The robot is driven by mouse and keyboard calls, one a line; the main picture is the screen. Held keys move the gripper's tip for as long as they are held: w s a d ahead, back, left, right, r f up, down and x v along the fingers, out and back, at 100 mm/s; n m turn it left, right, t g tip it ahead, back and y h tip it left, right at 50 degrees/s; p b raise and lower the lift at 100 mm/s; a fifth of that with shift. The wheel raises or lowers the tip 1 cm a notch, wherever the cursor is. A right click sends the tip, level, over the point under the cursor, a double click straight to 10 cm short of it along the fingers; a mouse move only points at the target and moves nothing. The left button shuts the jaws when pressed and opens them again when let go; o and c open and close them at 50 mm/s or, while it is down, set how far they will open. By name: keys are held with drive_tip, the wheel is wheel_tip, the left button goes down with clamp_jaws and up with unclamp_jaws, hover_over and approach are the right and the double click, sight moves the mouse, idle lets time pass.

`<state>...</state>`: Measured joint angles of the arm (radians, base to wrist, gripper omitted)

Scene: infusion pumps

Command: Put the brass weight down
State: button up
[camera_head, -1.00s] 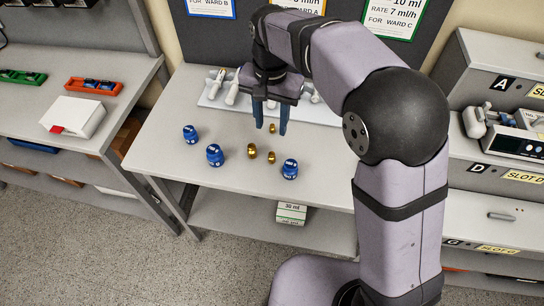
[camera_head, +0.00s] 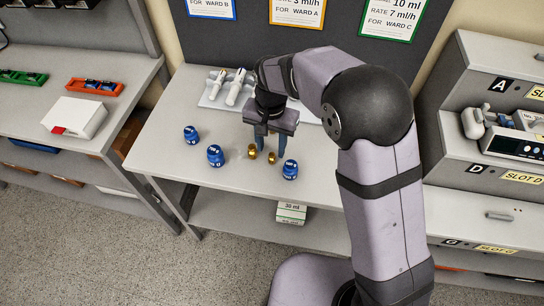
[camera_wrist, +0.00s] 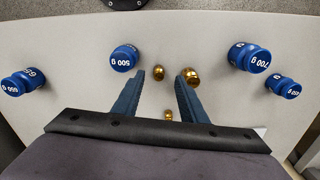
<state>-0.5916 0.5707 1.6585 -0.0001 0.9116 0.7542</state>
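My gripper (camera_head: 270,154) points down low over the table, its two blue fingers apart and nothing held between them. A larger brass weight (camera_head: 252,152) stands on the table by the left finger; in the wrist view it is just past the right fingertip (camera_wrist: 190,76). A smaller brass weight (camera_head: 271,158) stands just in front of the fingers; in the wrist view it is between and slightly beyond the tips (camera_wrist: 158,73). A third small brass weight (camera_wrist: 168,115) shows between the fingers in the wrist view and is hidden behind my gripper in the head view.
Blue weights stand around: one right of the gripper (camera_head: 290,169), two to the left (camera_head: 215,155) (camera_head: 191,135), and another, seen in the wrist view (camera_wrist: 22,82). A white tray with syringes (camera_head: 212,100) lies behind. The table's front left is clear.

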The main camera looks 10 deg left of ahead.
sight(272, 155)
drive_tip(key=shift+w+d+f+p, duration=0.15)
drive_tip(key=shift+f+p, duration=0.95)
drive_tip(key=shift+f, duration=1.35)
drive_tip(key=shift+c, duration=0.6)
clamp_jaws()
